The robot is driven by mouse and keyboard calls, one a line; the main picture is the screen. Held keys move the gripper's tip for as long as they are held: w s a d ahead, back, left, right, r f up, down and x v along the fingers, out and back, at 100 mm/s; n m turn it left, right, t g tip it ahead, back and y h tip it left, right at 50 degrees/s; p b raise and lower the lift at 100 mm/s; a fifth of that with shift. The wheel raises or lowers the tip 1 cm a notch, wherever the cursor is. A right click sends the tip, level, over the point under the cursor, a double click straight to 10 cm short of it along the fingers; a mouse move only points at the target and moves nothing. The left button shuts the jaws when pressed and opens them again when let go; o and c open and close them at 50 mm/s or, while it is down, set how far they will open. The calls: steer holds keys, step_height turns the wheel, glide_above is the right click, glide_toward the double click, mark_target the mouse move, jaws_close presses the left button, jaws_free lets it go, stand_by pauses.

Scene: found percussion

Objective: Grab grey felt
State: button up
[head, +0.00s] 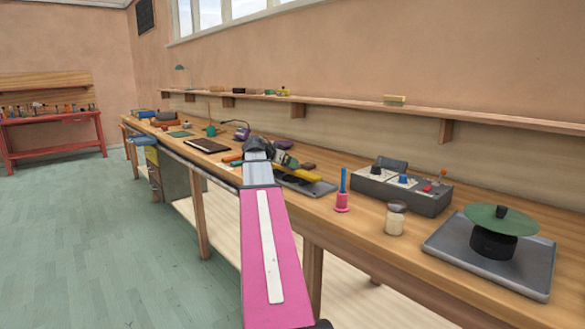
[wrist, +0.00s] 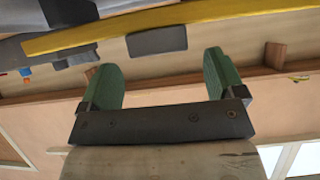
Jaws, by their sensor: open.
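A small plain grey block (wrist: 157,42), which may be the grey felt, shows in the wrist view. It appears between my fingertips, against a long yellow bar (wrist: 100,33). I cannot tell its distance or whether it touches the bar. My gripper (wrist: 160,60) has two green-padded fingers spread wide, with nothing held between them. In the head view my pink arm reaches over the workbench, and my gripper (head: 268,152) is small there. It is close to a yellow piece (head: 295,171) above a dark tray (head: 318,187). My arm partly hides this area.
The long wooden workbench (head: 352,222) holds a grey control box (head: 400,188), a pink holder with a blue stick (head: 342,202), a jar (head: 395,220) and a tray (head: 525,267) with a green disc on a black base. A wall shelf (head: 350,108) runs behind. The floor at left is clear.

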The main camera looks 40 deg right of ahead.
steer(key=x, duration=0.3)
steer(key=shift+d+f, duration=0.15)
steer(key=shift+f, duration=0.15)
steer(key=c, duration=1.1)
steer(key=shift+o, duration=0.2)
